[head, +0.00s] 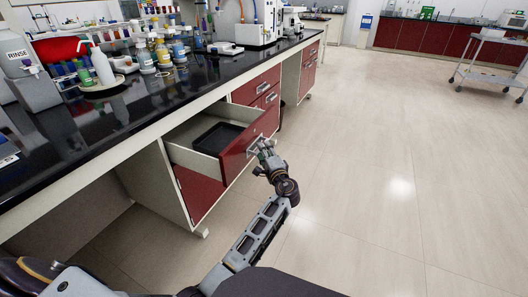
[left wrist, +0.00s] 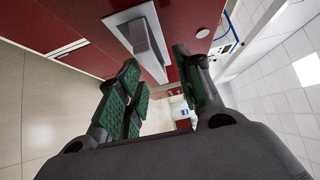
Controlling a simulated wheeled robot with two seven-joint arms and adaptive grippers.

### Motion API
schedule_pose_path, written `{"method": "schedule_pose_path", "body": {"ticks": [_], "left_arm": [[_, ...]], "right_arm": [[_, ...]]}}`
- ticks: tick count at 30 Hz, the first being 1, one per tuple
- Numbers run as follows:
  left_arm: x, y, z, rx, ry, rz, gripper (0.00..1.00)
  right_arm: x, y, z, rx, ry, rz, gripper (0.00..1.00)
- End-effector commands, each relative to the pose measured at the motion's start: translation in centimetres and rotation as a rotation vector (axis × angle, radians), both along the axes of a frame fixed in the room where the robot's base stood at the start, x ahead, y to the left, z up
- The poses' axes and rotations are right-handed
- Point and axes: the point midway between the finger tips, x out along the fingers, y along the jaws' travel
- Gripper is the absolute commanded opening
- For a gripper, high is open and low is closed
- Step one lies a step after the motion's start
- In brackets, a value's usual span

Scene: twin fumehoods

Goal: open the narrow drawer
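A red-fronted drawer (head: 236,154) under the black bench stands pulled out in the head view, with a dark tray (head: 217,138) inside. Its silver handle (head: 256,145) also shows in the left wrist view (left wrist: 146,46). My left gripper (head: 264,150) is at this handle. In the left wrist view, its green-padded fingers (left wrist: 157,62) are spread on either side of the handle, with small gaps visible, so it looks open. Contact with the handle is hard to tell. My right gripper is in neither view.
The bench top (head: 120,105) holds bottles and instruments. A closed red door (head: 198,192) lies below the open drawer, and more red drawers (head: 258,85) lie beyond it. The pale floor (head: 400,170) on the right is clear up to a cart (head: 490,65).

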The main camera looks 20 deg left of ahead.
Motion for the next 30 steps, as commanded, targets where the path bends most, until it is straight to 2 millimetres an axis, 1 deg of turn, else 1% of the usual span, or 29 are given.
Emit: {"method": "schedule_pose_path", "body": {"ticks": [1,3,7,12,18,30], "left_arm": [[-0.7,-1.2,-0.8,-0.01,0.013,-0.009,0.36],[-1.4,-1.9,-1.0,-0.012,0.014,-0.011,0.36],[-2.6,-3.0,-1.0,-0.012,0.015,-0.013,0.36],[-3.7,-4.0,-1.0,-0.012,0.015,-0.012,0.36],[-4.3,-4.5,-1.0,-0.013,0.015,-0.012,0.36],[-4.3,-4.5,-1.0,-0.012,0.016,-0.013,0.36]], "right_arm": [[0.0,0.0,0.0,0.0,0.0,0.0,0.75],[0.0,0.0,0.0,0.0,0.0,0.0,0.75],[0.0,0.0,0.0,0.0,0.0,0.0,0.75],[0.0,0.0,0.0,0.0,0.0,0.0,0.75],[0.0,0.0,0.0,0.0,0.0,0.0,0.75],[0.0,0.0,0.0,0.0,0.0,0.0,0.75]]}}
